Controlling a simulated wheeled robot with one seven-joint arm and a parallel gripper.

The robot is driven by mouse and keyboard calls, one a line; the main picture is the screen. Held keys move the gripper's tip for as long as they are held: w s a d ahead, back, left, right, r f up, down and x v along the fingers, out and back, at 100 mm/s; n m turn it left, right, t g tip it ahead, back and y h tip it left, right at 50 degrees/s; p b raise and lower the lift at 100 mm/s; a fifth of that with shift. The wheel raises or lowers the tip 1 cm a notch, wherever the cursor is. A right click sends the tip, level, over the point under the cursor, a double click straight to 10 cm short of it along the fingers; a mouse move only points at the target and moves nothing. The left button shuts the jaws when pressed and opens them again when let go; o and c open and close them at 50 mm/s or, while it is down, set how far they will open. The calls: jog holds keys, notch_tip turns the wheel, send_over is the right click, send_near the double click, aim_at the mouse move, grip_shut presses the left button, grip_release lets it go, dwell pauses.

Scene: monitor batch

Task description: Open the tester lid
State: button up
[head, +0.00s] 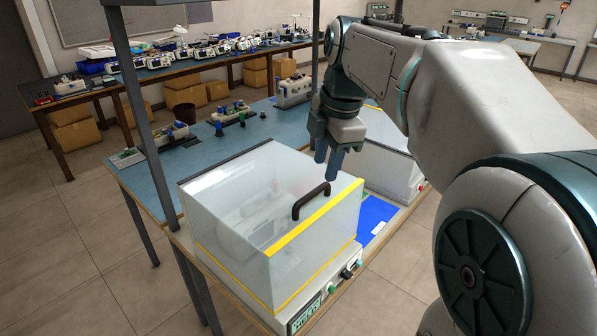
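The tester (317,313) stands on the near end of the blue-topped bench, with a small display, knobs and buttons on its front base. Its translucent box-shaped lid (225,232) is closed and edged with yellow tape. A dark arched handle (310,201) sits on the lid's top near the front edge. My gripper (328,166) hangs above and slightly behind the handle, fingers pointing down. It appears apart from the handle. The fingers overlap in this view, so the gap between them is unclear.
A second similar tester (388,165) stands to the right, partly behind my arm. A blue mat (374,215) lies between them. Small fixtures (231,112) stand on the bench behind. A dark post (150,130) rises at the left.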

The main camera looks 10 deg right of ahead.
aim_at(312, 193)
notch_tip(312, 193, up, 4)
jog(key=w+f+n, duration=0.1)
jog(key=w+n, duration=0.2)
jog(key=n, duration=0.2)
jog(key=f, duration=0.4)
jog(key=w+f, duration=0.1)
jog(key=f, duration=0.3)
jog(key=w+a+f, duration=0.1)
jog(key=f, duration=0.3)
jog(key=shift+f, duration=0.35)
grip_shut()
